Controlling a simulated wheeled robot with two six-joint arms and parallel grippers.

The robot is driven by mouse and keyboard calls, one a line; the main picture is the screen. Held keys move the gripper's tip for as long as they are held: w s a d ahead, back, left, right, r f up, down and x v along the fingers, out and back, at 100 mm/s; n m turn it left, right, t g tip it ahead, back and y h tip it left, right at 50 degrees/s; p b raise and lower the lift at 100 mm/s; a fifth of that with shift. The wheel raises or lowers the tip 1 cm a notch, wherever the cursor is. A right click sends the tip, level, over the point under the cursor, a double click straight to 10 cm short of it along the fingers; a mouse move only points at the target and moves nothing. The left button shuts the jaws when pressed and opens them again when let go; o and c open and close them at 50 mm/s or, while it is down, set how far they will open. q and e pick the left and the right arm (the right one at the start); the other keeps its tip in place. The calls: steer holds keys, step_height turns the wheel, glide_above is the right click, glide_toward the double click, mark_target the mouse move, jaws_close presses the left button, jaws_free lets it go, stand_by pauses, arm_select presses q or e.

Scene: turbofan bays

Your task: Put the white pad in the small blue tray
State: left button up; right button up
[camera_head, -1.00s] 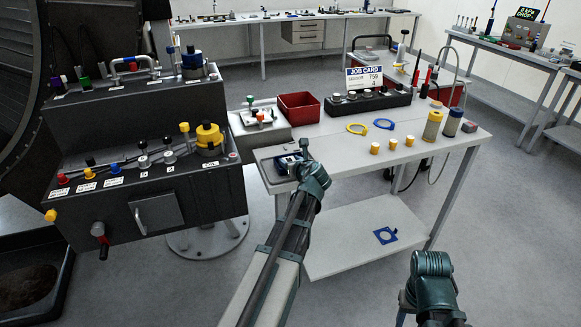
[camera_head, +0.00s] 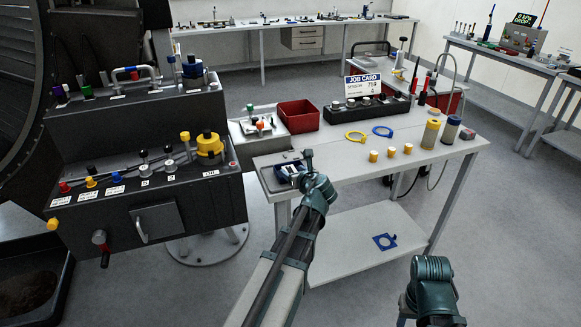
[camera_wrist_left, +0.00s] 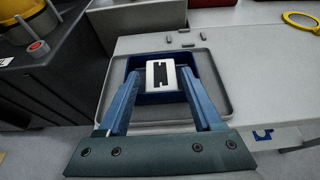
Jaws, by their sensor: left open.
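The white pad (camera_wrist_left: 161,75), with black markings, lies inside the small blue tray (camera_wrist_left: 143,97) in the left wrist view. The blue tray stands on a grey tray (camera_wrist_left: 221,95) at the bench's near left corner; in the head view it (camera_head: 283,176) is small and partly hidden by my gripper. My left gripper (camera_wrist_left: 160,76) is open, one finger at each side of the pad in the wrist view, with nothing seen clamped between them. In the head view my left gripper (camera_head: 308,166) is just right of the blue tray. Only my right arm shows, not its fingers.
A red bin (camera_head: 299,116) and a black block with knobs (camera_head: 366,108) stand farther back on the bench. Yellow and blue rings (camera_head: 383,131) and several yellow cylinders lie to the right. A dark control console (camera_head: 140,180) stands close on the left.

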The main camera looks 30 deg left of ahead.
arm_select(q)
steer(key=p+v, duration=0.2)
steer(key=v, duration=0.6)
steer(key=s+d+f+n+g+h, duration=0.3)
steer(key=s+d+n, duration=0.3)
steer(key=d, duration=0.3)
steer(key=s+d+f+n+g+h, duration=0.3)
steer(key=s+d+f+n, duration=0.3)
steer(key=d+n, duration=0.3)
steer(key=s+d+f+n+g+h, duration=0.3)
steer(key=s+d+n, duration=0.4)
steer(key=d, duration=0.3)
steer(key=shift+s+d+f, duration=0.4)
steer(key=shift+s+f, duration=0.25)
steer(key=shift+s, duration=0.05)
steer(key=shift+p, duration=0.3)
steer(key=shift+r+p, duration=0.75)
steer(key=shift+r, duration=0.05)
